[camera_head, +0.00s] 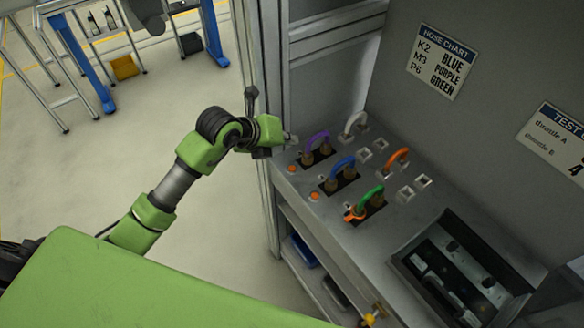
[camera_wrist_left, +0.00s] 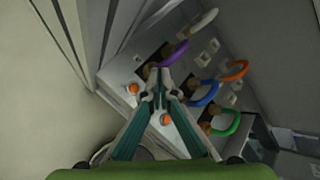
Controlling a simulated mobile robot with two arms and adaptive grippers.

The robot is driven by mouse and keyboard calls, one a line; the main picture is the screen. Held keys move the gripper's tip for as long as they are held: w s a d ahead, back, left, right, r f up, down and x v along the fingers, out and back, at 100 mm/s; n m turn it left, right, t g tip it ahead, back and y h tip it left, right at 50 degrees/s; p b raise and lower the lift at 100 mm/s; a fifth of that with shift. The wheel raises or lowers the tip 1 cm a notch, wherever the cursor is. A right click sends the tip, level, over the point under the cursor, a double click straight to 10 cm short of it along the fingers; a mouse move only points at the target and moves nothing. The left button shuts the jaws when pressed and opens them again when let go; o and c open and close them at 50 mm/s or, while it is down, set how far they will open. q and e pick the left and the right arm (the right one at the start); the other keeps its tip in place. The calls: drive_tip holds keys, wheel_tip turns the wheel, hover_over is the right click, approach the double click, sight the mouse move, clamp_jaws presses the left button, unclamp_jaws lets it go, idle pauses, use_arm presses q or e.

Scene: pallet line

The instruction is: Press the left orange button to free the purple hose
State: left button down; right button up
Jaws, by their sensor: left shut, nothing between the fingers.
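The purple hose (camera_head: 318,138) is a loop plugged into the black plate at the panel's far left corner; it also shows in the left wrist view (camera_wrist_left: 174,56). The left orange button (camera_head: 292,168) sits on the panel's front edge before it, and in the left wrist view (camera_wrist_left: 133,88) left of the fingertips. My left gripper (camera_head: 288,138) is shut and empty, at the panel's left corner beside the purple hose. In the left wrist view its fingertips (camera_wrist_left: 160,80) meet just below the purple hose in the picture. My right gripper is out of view.
A second orange button (camera_head: 314,196) stands before the blue hose (camera_head: 342,166). Green (camera_head: 370,196), orange (camera_head: 397,158) and white (camera_head: 355,122) hoses are on the panel too. A metal frame post (camera_head: 262,60) rises close behind my left gripper. A hose chart (camera_head: 441,61) hangs on the wall.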

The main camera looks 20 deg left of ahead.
sight(290, 169)
use_arm(q)
drive_tip(key=shift+f+b, duration=3.05)
drive_tip(key=shift+f, duration=1.15)
drive_tip(key=shift+f, duration=0.1)
drive_tip(key=shift+f+b, duration=0.3)
drive_tip(key=shift+f, duration=0.05)
drive_tip(key=shift+f+b, duration=0.4)
drive_tip(key=shift+f, duration=0.1)
drive_tip(key=shift+r, duration=0.1)
drive_tip(key=shift+r+p, duration=0.75)
drive_tip(key=shift+r, duration=0.05)
wheel_tip(290, 169, up, 5)
drive_tip(key=p, duration=0.4)
drive_tip(key=shift+r, duration=0.1)
